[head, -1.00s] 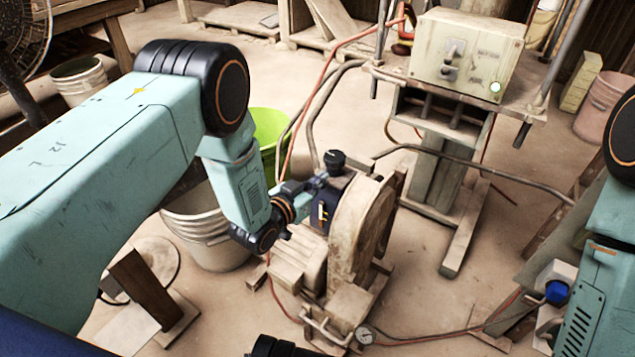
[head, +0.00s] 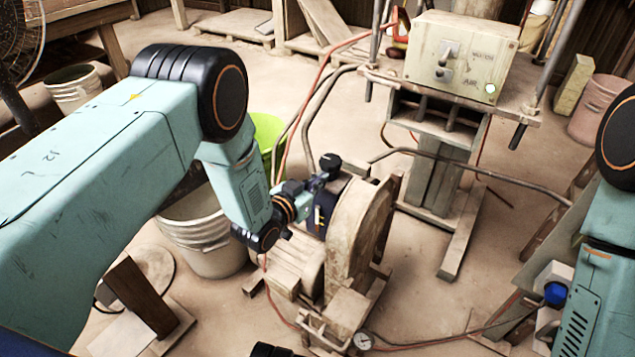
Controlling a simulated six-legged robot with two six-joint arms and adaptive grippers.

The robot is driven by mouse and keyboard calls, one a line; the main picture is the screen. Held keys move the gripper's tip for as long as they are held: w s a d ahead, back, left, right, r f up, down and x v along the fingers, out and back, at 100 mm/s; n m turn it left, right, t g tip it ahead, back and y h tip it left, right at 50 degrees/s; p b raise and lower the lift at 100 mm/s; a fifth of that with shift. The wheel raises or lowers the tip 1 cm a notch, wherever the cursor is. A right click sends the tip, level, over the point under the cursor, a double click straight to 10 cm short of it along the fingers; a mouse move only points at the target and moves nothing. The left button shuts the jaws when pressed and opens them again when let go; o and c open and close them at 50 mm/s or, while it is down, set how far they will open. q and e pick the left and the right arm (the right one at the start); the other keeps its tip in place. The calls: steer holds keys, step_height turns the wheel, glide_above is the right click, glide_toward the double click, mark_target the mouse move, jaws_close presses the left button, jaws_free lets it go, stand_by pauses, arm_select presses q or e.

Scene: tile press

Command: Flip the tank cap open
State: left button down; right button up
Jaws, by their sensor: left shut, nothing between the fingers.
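The tank cap (head: 330,163) is a small black knob-like cap at the top of the dark blue tank (head: 325,208), against the dusty machine's rounded housing. I cannot tell whether the cap is shut or tilted. My left gripper (head: 319,181) is shut and empty, with its fingertips right beside the cap, at its lower left. I cannot tell if they touch it. The left wrist hides part of the tank.
The machine's rounded housing (head: 352,235) stands right of the tank. A white bucket (head: 207,235) and a green bin (head: 266,132) are to the left. Hoses run behind, near the press with its control box (head: 458,62). A pressure gauge (head: 363,341) is at the front.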

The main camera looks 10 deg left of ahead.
mark_target(325, 165)
arm_select(q)
steer(key=shift+w, duration=0.15)
steer(key=shift+r, duration=0.15)
steer(key=shift+r+p, duration=0.1)
steer(key=shift+p, duration=0.25)
steer(key=shift+r+p, duration=1.25)
steer(key=shift+r, duration=0.25)
steer(key=shift+w+d+r, duration=0.1)
